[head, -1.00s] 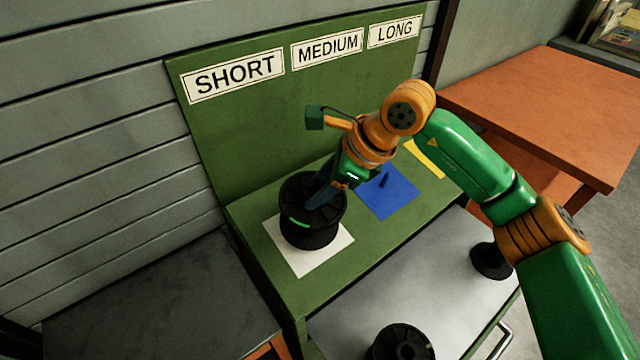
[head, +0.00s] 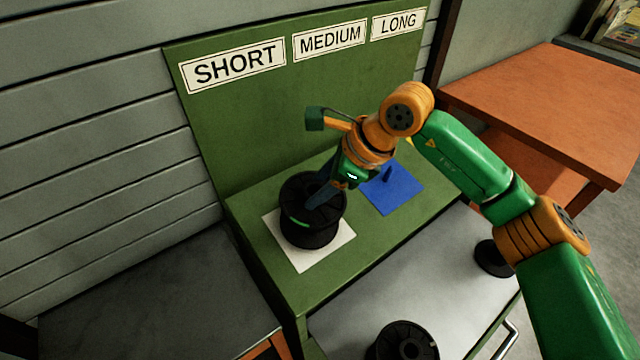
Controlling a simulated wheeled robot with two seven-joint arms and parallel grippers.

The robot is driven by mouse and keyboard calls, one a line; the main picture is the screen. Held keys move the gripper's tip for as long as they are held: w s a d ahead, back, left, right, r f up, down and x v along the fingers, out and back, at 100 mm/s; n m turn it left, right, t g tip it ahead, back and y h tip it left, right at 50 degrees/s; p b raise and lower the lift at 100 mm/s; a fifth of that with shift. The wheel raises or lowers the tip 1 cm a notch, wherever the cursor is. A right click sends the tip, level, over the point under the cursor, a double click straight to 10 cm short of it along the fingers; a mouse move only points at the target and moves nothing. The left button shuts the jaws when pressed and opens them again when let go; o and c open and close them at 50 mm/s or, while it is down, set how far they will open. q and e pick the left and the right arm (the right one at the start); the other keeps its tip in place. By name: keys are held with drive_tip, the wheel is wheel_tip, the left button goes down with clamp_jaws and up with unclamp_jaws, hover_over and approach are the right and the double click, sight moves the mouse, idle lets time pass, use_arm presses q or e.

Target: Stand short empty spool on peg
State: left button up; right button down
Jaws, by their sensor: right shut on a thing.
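A black spool (head: 312,222) with a green mark on its core stands upright over the white square (head: 339,238) under the SHORT label (head: 232,66). My right gripper (head: 318,196) is shut on the spool from above. Any peg on the white square is hidden by the spool, and I cannot tell whether the spool's base touches the square. The blue square (head: 400,197) under the MEDIUM label (head: 329,40) has a bare dark peg (head: 387,174). My left gripper is not in view.
A black spool (head: 404,343) stands on the grey surface (head: 385,290) at the bottom, and another (head: 490,259) is partly behind my right arm. The LONG label (head: 398,23) is on the green backboard (head: 230,130). An orange table (head: 550,105) stands at the right.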

drive_tip(key=shift+w+f+b, duration=0.1)
drive_tip(key=shift+f+b, duration=0.55)
drive_tip(key=shift+f, duration=0.25)
drive_tip(key=shift+c, duration=0.7)
unclamp_jaws()
drive_tip(key=b+v, duration=0.1)
drive_tip(key=v, duration=0.5)
drive_tip(key=shift+d+r+b, duration=0.1)
drive_tip(key=shift+r+b, duration=0.1)
drive_tip(key=shift+b, duration=0.1)
drive_tip(key=shift+d+r, duration=0.15)
drive_tip(key=shift+r, duration=0.2)
